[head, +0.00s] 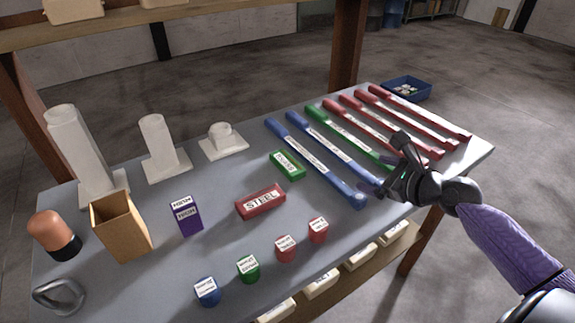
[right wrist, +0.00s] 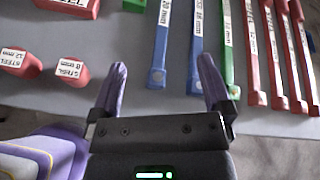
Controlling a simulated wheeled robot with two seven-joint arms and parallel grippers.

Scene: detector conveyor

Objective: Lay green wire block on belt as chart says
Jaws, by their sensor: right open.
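A green block (head: 287,165) with a white label lies flat mid-table, left of the long bars; the label is too small to read surely. Its edge also shows at the top of the right wrist view (right wrist: 134,5). A smaller green piece (head: 248,268) with a white label stands at the table's front. My right gripper (head: 388,167) is open and empty, right of the green block, over the near ends of the bars. In the right wrist view its fingers (right wrist: 162,75) are spread with nothing between them. My left gripper is not in view. I cannot make out a belt or chart.
Long blue, green and red bars (head: 315,160) lie side by side at right. A red STEEL block (head: 261,202), purple block (head: 187,215), brown open box (head: 121,226) and white stands (head: 165,160) are on the grey table. Small red and blue pieces (head: 207,291) line the front.

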